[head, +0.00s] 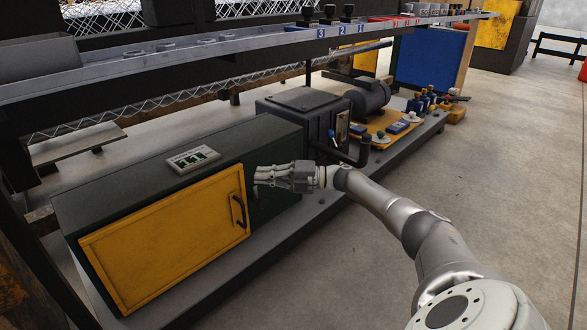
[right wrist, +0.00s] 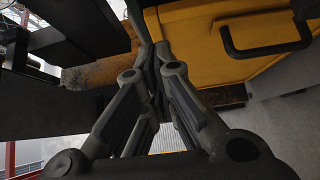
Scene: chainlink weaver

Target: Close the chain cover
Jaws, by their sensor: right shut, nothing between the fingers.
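A yellow panel with a raised rim (head: 165,240), which looks like the chain cover, sits on the front of a dark green cabinet (head: 130,180). It appears flush with the cabinet front, but I cannot tell if it is fully shut. A black bar handle (head: 241,212) is at its right edge. My right gripper (head: 257,175) is shut and empty, just right of the handle and pointing left. In the right wrist view the closed fingers (right wrist: 155,55) reach up beside the yellow panel (right wrist: 220,35), with the handle (right wrist: 265,48) at upper right. My left gripper is not in view.
A small display box (head: 193,158) sits on the cabinet top. A dark housing (head: 300,110), a motor (head: 368,97) and small valves stand to the right on a grey base. A long metal rail (head: 200,48) crosses above. The concrete floor (head: 500,170) at right is clear.

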